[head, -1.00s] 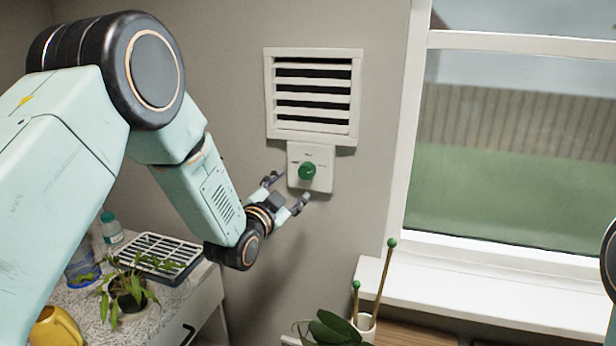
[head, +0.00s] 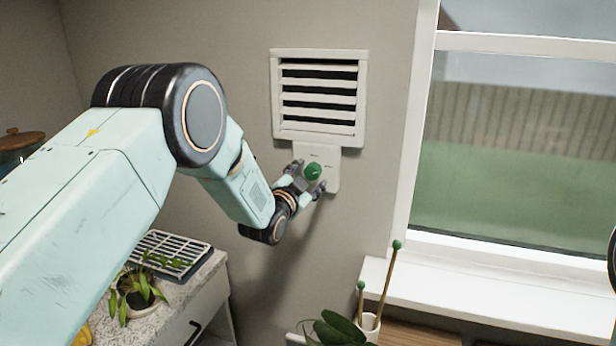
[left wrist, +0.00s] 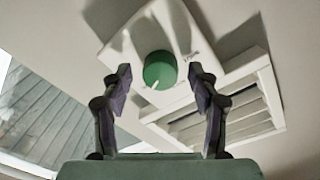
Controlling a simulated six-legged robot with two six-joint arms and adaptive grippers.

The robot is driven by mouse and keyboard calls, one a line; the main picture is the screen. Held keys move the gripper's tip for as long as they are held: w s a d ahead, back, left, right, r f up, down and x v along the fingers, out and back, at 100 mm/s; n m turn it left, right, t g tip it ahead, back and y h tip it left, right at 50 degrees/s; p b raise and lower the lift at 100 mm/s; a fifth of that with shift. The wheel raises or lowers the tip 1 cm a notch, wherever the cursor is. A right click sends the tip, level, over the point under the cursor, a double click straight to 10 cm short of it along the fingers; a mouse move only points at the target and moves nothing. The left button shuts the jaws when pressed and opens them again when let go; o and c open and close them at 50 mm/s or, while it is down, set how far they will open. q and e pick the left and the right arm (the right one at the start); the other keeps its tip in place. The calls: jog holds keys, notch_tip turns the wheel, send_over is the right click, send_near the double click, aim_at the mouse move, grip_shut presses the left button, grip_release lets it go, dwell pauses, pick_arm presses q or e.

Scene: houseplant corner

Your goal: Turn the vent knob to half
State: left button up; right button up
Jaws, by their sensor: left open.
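The vent knob (head: 313,171) is green and round, on a white plate (head: 330,156) under the wall vent. In the left wrist view the knob (left wrist: 160,70) shows a pale pointer mark near its lower left edge. My left gripper (head: 307,178) is open, with its fingers close to the knob on either side in the head view. In the left wrist view its fingertips (left wrist: 160,75) stand left and right of the knob with gaps; whether they touch it is not seen. My right gripper is not in view.
The white slatted vent (head: 320,97) is above the plate. A window (head: 515,150) with a white sill (head: 490,297) is at the right. A counter at lower left holds a potted plant (head: 137,290) and a drain rack (head: 172,252). Green-tipped sticks (head: 378,285) rise below the knob.

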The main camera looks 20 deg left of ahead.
pick_arm(q)
jog(key=shift+a, duration=0.1)
jog(key=shift+w+f, duration=0.1)
jog(key=shift+c, duration=0.7)
jog(key=c, duration=1)
